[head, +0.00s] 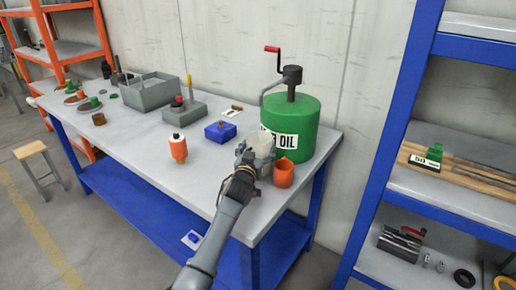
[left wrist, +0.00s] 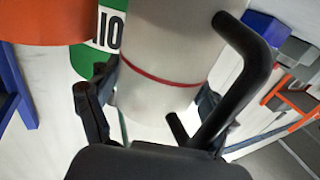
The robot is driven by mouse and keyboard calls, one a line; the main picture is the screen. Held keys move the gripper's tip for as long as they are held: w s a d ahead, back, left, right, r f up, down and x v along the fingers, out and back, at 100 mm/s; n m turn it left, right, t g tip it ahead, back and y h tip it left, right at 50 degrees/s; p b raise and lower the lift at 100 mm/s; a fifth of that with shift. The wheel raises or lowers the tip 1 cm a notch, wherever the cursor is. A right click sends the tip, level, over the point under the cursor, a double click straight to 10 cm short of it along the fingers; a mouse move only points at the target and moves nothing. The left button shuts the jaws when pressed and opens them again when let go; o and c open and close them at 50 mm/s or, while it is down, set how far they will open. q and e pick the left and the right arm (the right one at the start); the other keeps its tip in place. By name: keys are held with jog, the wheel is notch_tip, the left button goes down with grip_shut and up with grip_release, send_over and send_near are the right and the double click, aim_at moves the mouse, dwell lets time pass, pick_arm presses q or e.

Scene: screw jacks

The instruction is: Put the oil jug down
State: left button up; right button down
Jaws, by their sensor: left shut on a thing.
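The oil jug (head: 264,143) is a pale grey vessel in front of the green drum in the head view. In the left wrist view the jug (left wrist: 165,60) fills the middle, with a red band and a black handle (left wrist: 250,75). My left gripper (head: 246,162) is shut on the jug; its black fingers (left wrist: 150,105) lie on either side of the body. The arm hides part of the jug. I cannot tell whether its base touches the table. My right gripper is not in view.
The green oil drum (head: 302,120) with a red-handled crank pump stands behind the jug. An orange cup (head: 284,173) is close on the right. A blue box (head: 220,132) and an orange-and-white bottle (head: 178,148) are to the left. The grey tabletop (head: 210,185) is clear at front.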

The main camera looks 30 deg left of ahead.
pick_arm(q)
jog(key=shift+f+b, duration=0.4)
jog(key=shift+f, duration=0.15)
jog(key=o, duration=1.4)
jog(key=shift+f, duration=0.1)
jog(key=shift+o, duration=0.2)
jog(key=shift+r, duration=0.35)
jog(key=shift+r+p, duration=0.55)
jog(key=shift+p, duration=0.1)
jog(key=v, duration=1.2)
jog(key=shift+f+b, duration=0.15)
jog(key=shift+b, duration=0.25)
jog(key=shift+f, duration=0.1)
